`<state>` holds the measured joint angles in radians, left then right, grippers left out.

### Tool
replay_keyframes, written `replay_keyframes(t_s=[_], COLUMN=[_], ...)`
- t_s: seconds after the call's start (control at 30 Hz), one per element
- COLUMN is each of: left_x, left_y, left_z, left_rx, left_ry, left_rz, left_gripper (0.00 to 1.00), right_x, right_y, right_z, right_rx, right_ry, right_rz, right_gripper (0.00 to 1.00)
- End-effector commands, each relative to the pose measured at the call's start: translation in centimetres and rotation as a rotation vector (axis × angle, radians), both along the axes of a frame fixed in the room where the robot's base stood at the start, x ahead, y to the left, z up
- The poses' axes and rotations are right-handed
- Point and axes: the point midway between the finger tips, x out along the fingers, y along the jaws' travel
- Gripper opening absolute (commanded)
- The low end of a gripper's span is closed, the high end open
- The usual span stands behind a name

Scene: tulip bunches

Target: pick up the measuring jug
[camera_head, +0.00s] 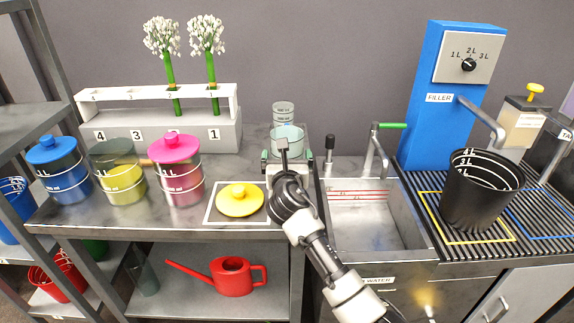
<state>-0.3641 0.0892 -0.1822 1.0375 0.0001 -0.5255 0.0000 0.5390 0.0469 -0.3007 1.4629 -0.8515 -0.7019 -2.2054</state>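A small clear measuring jug (284,112) with dark markings shows at the back of the steel bench, right of the white rack. A pale greenish clear part (288,136) shows just below it; I cannot tell whether this belongs to the jug. My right arm comes in from the lower right, and my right gripper (286,155) is at the base of these clear parts, with finger parts to either side. The wrist hides the contact, so I cannot tell whether it grips. My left gripper is not in view.
Blue (58,170), yellow-filled (118,172) and pink (176,170) canisters stand left. A yellow lid (240,201) lies on a white-edged square. White flowers stand in the rack (160,130). A sink (370,215), blue filler (452,100) and black bucket (480,192) are right.

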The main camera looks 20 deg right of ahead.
Motion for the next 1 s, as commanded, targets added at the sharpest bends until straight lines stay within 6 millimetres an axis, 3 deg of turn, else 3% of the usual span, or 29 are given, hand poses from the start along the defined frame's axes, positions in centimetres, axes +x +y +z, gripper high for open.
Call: replay_keyframes(t_s=[0.1,0.57,1.0], left_x=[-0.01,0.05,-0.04], left_y=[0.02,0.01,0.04], left_z=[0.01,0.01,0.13], left_rx=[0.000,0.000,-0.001], left_ry=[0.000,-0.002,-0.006], left_rz=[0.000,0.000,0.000], left_gripper=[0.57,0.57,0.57], right_x=[-0.03,-0.06,-0.03], right_y=[0.01,0.00,0.01], right_z=[0.00,-0.05,0.87], right_rx=[0.000,0.000,-0.001], right_ry=[0.000,0.001,-0.007], right_rz=[0.000,0.000,0.001], right_gripper=[0.98,0.28,0.26])
